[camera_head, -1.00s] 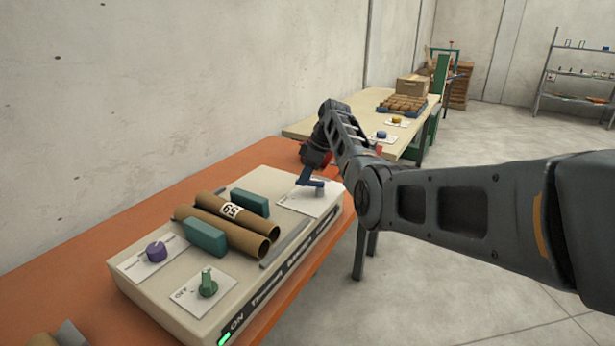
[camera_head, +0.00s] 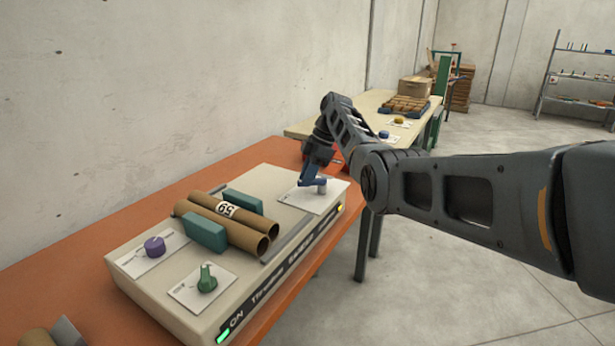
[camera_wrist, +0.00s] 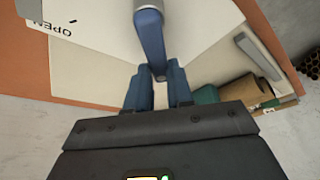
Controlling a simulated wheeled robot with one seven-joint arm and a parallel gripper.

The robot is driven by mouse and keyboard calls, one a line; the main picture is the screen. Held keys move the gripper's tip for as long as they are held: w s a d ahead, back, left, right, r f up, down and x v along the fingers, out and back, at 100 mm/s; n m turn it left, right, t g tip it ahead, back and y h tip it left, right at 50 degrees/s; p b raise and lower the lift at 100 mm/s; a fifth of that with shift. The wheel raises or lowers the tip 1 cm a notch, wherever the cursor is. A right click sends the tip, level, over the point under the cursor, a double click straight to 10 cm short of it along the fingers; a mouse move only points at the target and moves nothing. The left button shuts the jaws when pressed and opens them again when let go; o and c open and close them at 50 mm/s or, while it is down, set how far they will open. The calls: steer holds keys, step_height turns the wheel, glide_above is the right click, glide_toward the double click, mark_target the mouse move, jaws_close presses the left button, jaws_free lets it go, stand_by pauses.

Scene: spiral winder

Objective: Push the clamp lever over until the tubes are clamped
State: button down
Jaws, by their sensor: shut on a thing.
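The blue clamp lever (camera_wrist: 151,40) stands on a white plate with the word OPEN at its left in the wrist view. In the head view the lever (camera_head: 308,182) is at the right end of the machine, partly hidden by my gripper. My gripper (camera_wrist: 160,84) is shut on the lever's end, a finger on each side. Two brown cardboard tubes (camera_head: 225,222) lie side by side on the machine. A teal block stands on each side of them, one near (camera_head: 205,234) and one far (camera_head: 243,201); I cannot tell how tightly they press.
The beige machine (camera_head: 150,290) sits on an orange bench (camera_head: 60,255) along the wall. A purple knob (camera_head: 154,246) and a green knob (camera_head: 207,278) are on its left part. A green light and a yellow light (camera_head: 339,209) show on its front. Another table (camera_head: 375,103) stands behind.

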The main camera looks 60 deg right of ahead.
mark_target(318, 179)
steer(key=shift+a, duration=0.1)
steer(key=c, duration=1)
jaws_free()
steer(key=shift+r, duration=0.1)
steer(key=v, duration=0.7)
steer(key=shift+s+r+b, duration=0.15)
steer(key=shift+r+b, duration=0.1)
steer(key=shift+b, duration=0.05)
